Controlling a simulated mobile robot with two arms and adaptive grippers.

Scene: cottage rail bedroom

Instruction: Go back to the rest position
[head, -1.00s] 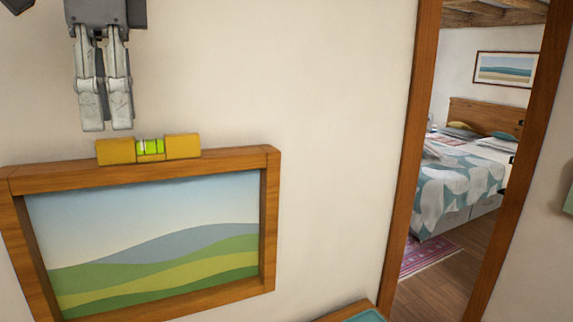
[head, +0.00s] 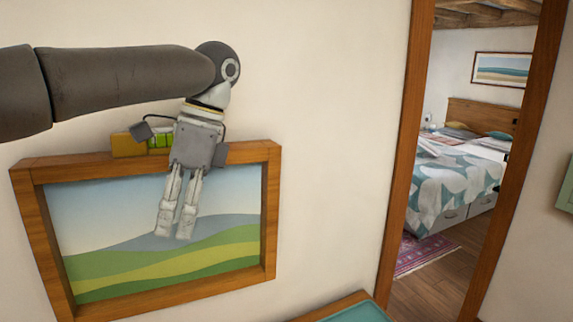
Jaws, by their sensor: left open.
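My left gripper (head: 175,231) hangs fingers down in front of the framed landscape picture (head: 105,267) in the head view. Its two fingers are slightly apart with nothing between them. My left arm comes in from the left edge, across the wall above the picture. A yellow spirit level (head: 127,145) with a green vial rests on the top edge of the wooden frame; my gripper's body and wrist hide its right part. My right gripper is out of the view.
A wood-framed doorway (head: 400,170) on the right opens to a bedroom with a bed (head: 450,188) and a pink rug (head: 425,252). A teal-topped surface with a wooden edge (head: 345,309) shows at the bottom. The wall between picture and doorway is bare.

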